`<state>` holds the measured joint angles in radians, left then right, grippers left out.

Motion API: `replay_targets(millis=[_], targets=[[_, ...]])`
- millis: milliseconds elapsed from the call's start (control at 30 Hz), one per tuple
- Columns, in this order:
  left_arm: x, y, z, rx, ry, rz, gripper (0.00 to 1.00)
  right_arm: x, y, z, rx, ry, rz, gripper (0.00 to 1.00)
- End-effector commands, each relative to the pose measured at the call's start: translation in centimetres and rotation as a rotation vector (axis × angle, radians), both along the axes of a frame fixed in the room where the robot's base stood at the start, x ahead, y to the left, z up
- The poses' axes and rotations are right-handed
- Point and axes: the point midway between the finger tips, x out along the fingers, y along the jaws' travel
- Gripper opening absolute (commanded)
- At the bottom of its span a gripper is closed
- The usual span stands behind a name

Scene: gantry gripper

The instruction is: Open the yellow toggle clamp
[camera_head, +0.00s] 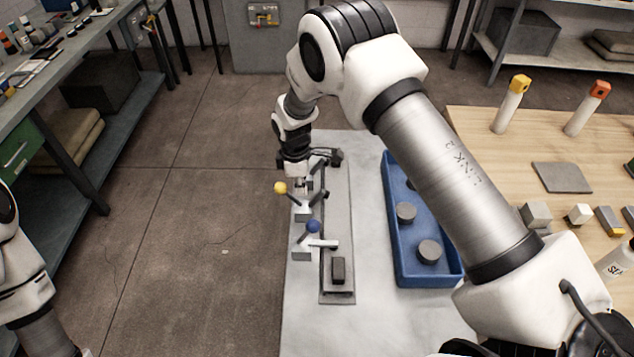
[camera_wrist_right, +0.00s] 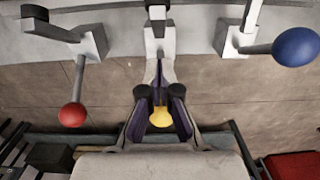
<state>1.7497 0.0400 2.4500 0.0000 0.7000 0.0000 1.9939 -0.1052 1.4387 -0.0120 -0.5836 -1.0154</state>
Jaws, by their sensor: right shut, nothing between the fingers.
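The yellow toggle clamp shows its yellow ball knob (camera_head: 280,188) in the head view, on a lever slanting up and left from its base at the left edge of a grey bench. The yellow knob (camera_wrist_right: 160,117) also shows in the right wrist view, low between the dark finger pads. My right gripper (camera_head: 301,181) is close above and behind the clamp. In the wrist view its fingers (camera_wrist_right: 160,93) are shut with nothing gripped, and the clamp's lever and body run up the picture beyond them. Whether the fingers touch the knob or lever is unclear. My left gripper is out of view.
A blue-knobbed clamp (camera_head: 313,226) stands nearer on the same fixture plate; a red knob (camera_wrist_right: 72,115) shows on the other side in the wrist view. A blue tray (camera_head: 391,200) with round pieces lies right of the plate. Open floor lies left of the bench.

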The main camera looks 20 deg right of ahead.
Motion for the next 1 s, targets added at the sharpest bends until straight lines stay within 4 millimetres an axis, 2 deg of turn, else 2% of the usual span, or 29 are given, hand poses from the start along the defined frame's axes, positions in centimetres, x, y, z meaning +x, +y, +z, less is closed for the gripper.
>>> replay_targets(millis=[100, 333, 600, 700, 1000], targets=[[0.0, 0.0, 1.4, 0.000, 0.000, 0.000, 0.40, -0.2, -0.5, 1.6, 0.001, -0.001, -0.002, 0.00], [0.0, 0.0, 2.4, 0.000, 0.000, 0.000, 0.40, -0.4, -0.9, 2.8, 0.000, -0.001, 0.000, 0.00], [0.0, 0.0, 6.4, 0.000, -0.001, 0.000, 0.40, -0.2, -0.6, 7.8, 0.000, -0.001, -0.001, 0.00], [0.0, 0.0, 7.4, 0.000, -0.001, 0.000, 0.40, -0.2, -0.5, 9.0, 0.000, 0.000, -0.001, 0.00], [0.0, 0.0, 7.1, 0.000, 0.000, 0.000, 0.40, -0.2, -0.5, 8.9, 0.000, 0.000, 0.000, 0.00]])
